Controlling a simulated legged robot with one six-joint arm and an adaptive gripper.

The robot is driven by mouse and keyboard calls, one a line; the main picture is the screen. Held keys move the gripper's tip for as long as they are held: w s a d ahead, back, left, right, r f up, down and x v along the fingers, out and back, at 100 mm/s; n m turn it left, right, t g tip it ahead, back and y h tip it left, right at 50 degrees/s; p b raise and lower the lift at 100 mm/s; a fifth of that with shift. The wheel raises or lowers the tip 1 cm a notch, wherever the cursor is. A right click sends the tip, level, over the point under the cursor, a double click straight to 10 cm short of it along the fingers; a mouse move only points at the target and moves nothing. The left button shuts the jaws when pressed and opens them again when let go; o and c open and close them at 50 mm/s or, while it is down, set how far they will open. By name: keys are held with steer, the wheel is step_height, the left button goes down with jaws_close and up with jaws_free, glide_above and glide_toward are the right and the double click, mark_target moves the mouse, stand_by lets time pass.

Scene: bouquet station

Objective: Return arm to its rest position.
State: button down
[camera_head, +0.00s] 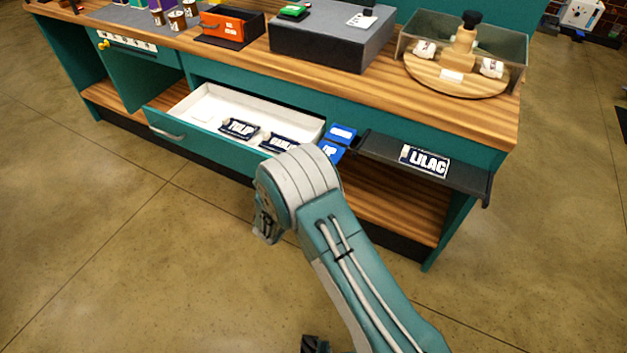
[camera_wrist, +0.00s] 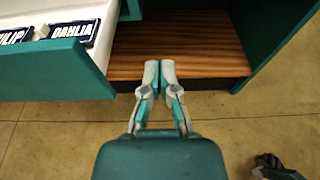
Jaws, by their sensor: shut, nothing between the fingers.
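My gripper (camera_wrist: 159,70) is shut and empty in the wrist view. Its fingertips meet in front of the bench's open lower shelf (camera_wrist: 190,45), to the right of the open drawer (camera_wrist: 75,68). I cannot tell how far the tips are from the shelf. In the head view my arm reaches up from the bottom right and bends in front of the drawer (camera_head: 200,100).
The drawer stands pulled out, holding TULIP (camera_head: 239,128) and DAHLIA (camera_head: 282,144) packets. A dark ledge with a LILAC packet (camera_head: 424,161) juts out at right. Blue packets (camera_head: 342,134) sit between them. The floor (camera_head: 120,260) in front is clear.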

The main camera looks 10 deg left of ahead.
steer(key=shift+s+d+r, duration=0.3)
steer(key=shift+s, duration=0.2)
steer(key=shift+a, duration=0.3)
steer(key=s+d+r+m+g+h, duration=0.2)
steer(key=s+d+r+m+g, duration=0.2)
steer(key=d+r+m, duration=0.55)
steer(key=s+d+r+m+g+h, duration=0.2)
steer(key=s+d+r+m+g, duration=0.4)
steer(key=d+r, duration=0.7)
steer(key=s+d+r+m+y, duration=0.1)
steer(key=s+r+m+y, duration=0.3)
steer(key=s+m, duration=0.4)
steer(key=s+d+r+m+t+y, duration=0.1)
steer(key=s+r+m+y, duration=0.4)
steer(key=s, duration=0.8)
steer(key=d+r+m, duration=0.1)
steer(key=m, duration=0.2)
steer(key=shift+d+t, duration=0.3)
